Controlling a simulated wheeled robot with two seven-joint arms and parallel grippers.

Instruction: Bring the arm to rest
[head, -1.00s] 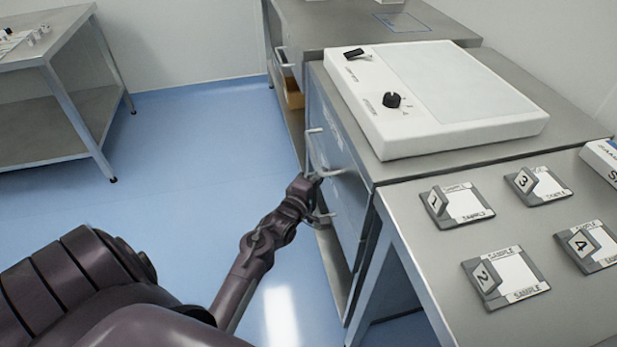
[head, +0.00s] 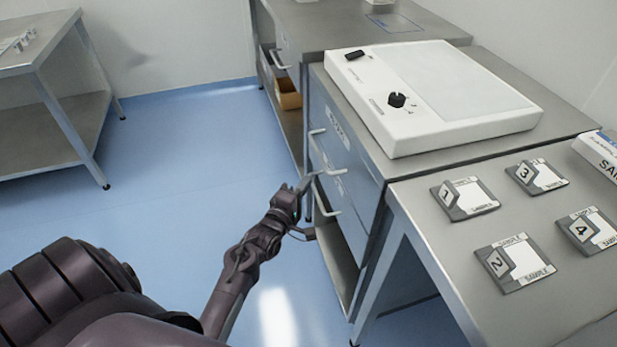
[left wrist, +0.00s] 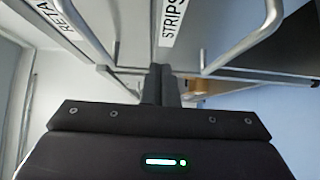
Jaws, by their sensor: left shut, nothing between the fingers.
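My left arm comes in from the lower left in the head view. Its gripper (head: 308,182) is shut and empty, in front of the cabinet's drawer fronts and close to the handles. I cannot tell whether it touches one. The left wrist view shows the shut fingers (left wrist: 160,84) side by side, with a drawer label reading "STRIPS" (left wrist: 172,22) and a metal handle (left wrist: 250,42) beyond them. The drawers (head: 345,160) look closed in the head view. My right gripper is in neither view.
A white light box with a black knob (head: 397,100) stands on the cabinet. Several sample holders (head: 465,198) lie on the right-hand table. Another cabinet holds an orange-brown bin (head: 288,94). A steel table (head: 50,130) stands at left; blue floor (head: 180,190) between is clear.

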